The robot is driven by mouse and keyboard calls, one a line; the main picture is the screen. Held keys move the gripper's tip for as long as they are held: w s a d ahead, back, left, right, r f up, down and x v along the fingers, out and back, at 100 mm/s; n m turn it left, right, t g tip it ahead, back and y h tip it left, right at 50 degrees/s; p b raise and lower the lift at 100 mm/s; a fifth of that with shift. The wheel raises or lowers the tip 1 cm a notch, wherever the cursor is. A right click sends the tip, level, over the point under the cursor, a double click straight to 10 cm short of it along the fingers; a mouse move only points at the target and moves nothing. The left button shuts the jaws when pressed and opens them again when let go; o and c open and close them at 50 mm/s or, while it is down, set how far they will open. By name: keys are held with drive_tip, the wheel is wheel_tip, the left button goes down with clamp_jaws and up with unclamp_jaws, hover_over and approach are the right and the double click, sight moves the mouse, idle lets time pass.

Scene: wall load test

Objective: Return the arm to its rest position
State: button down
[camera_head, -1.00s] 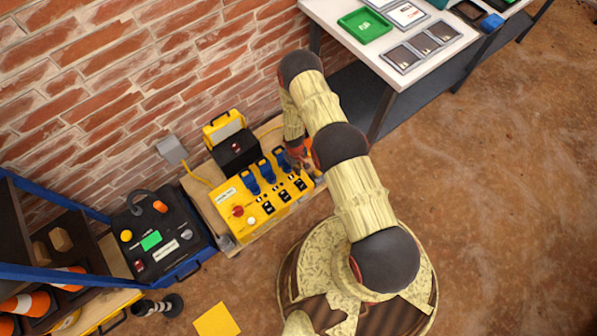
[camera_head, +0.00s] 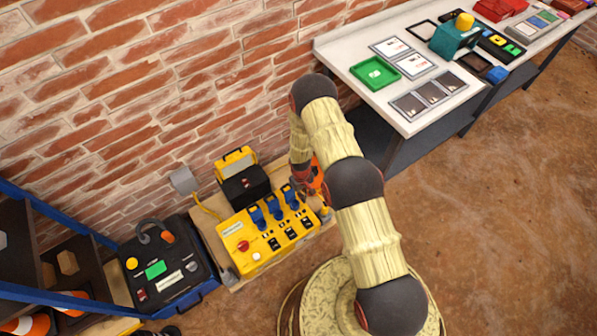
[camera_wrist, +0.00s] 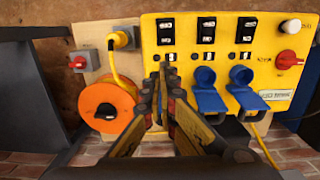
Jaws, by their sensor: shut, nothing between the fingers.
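My arm rises from my base and bends over toward the wall in the head view. My gripper (camera_wrist: 160,85) is shut and empty in the wrist view, its fingers pointing at the yellow socket panel (camera_wrist: 220,60). In the head view the gripper end is small and partly hidden behind my arm, near the right end of the same panel (camera_head: 247,241). The wrist view shows the panel upside down. Two raised blue socket covers (camera_wrist: 207,90) show right of the fingers. I cannot tell whether the fingertips touch the panel.
An orange cable reel (camera_wrist: 106,107) hangs left of my fingers, with a yellow cable above it. A white table (camera_head: 350,50) with a green tray (camera_head: 375,73) stands right of my arm. A black case (camera_head: 166,262) and blue-framed shelf (camera_head: 60,215) are at left. Open floor lies right.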

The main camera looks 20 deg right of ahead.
drive_tip(key=s+r+m+g, duration=0.1)
drive_tip(key=s+r+g, duration=0.25)
drive_tip(key=s, duration=0.55)
drive_tip(key=s+r+m+t, duration=0.1)
drive_tip(key=s+r, duration=0.1)
drive_tip(key=r, duration=1.6)
drive_tip(key=s+r+m+t, duration=0.1)
drive_tip(key=s+r, duration=0.1)
drive_tip(key=r, duration=1.5)
drive_tip(key=s+r+t, duration=0.2)
drive_tip(key=s+r, duration=0.2)
drive_tip(key=r, duration=0.5)
drive_tip(key=s+r+t, duration=0.3)
drive_tip(key=s+r, duration=0.1)
drive_tip(key=r, duration=0.6)
drive_tip(key=s+r+t, duration=0.2)
drive_tip(key=s+r, duration=0.2)
drive_tip(key=r, duration=0.5)
drive_tip(key=shift+r+m+t, duration=0.15)
drive_tip(key=shift+m+t, duration=0.15)
drive_tip(key=shift+t, duration=0.05)
drive_tip(key=c, duration=2.4)
unclamp_jaws()
drive_tip(key=shift+r, duration=0.4)
drive_tip(key=shift+o, duration=1)
